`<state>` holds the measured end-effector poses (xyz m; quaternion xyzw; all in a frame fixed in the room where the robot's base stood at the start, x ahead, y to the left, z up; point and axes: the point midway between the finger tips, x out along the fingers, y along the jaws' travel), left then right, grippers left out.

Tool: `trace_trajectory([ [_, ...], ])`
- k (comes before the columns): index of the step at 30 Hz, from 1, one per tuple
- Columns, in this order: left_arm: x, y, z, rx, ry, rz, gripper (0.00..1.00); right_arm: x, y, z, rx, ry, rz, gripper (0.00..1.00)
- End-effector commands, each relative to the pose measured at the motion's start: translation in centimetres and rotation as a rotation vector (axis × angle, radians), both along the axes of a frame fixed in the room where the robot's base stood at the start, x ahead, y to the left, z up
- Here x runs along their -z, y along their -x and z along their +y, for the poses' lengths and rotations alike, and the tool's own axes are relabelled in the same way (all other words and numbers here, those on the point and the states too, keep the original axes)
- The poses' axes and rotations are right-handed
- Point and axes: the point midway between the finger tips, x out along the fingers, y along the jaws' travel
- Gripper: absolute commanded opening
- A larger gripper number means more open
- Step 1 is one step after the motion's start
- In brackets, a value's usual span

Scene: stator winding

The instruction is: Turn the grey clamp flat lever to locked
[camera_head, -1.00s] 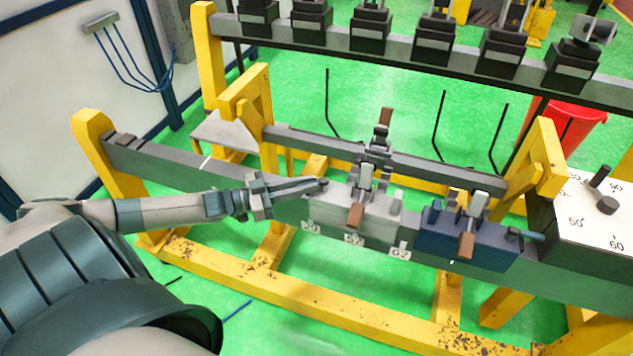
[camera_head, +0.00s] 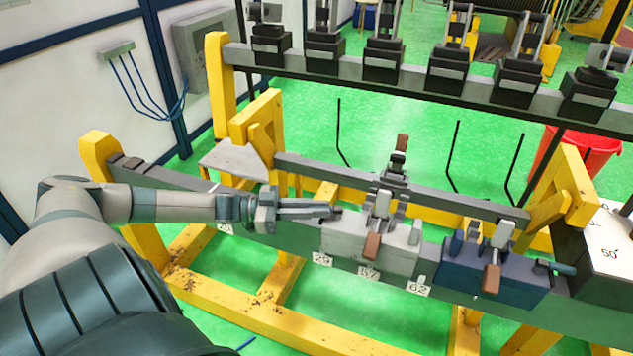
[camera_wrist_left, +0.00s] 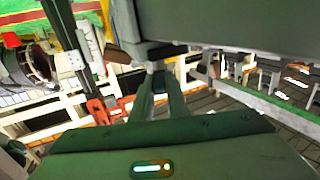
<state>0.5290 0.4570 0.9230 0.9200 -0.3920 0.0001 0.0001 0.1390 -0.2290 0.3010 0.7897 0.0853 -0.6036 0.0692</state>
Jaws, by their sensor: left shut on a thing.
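My left gripper (camera_head: 333,211) reaches in from the left, at the block's upper left end. Its fingers are closed together on a small dark part there, which I take to be the flat lever; the fingers mostly hide it. In the left wrist view the fingers (camera_wrist_left: 160,82) converge below a large dark shape, and the part between them is unclear. My right gripper is not in view.
A dark blue clamp (camera_head: 490,275) with a teal lever (camera_head: 556,268) stands to the right on the rail (camera_head: 290,235). A grey bar (camera_head: 330,173) runs behind both clamps between yellow posts. A red bin (camera_head: 592,150) stands at the back right.

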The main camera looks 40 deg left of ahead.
Motion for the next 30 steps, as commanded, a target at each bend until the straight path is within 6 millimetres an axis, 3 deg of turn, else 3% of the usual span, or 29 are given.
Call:
trace_trajectory([
  [4,0.0,0.0,-0.1,0.001,0.001,0.0,0.0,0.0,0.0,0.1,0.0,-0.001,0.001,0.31],
  [5,0.0,0.0,-0.1,0.001,0.002,-0.001,0.16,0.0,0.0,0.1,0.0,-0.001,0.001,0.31],
  [7,0.0,0.0,-0.1,0.001,0.002,-0.001,0.33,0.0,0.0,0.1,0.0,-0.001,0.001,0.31],
  [20,0.0,0.2,0.1,0.0,0.0,0.0,0.33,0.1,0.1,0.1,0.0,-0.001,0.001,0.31],
  [30,0.2,2.0,2.1,-0.001,-0.001,0.003,0.33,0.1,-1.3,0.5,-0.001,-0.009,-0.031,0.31],
])
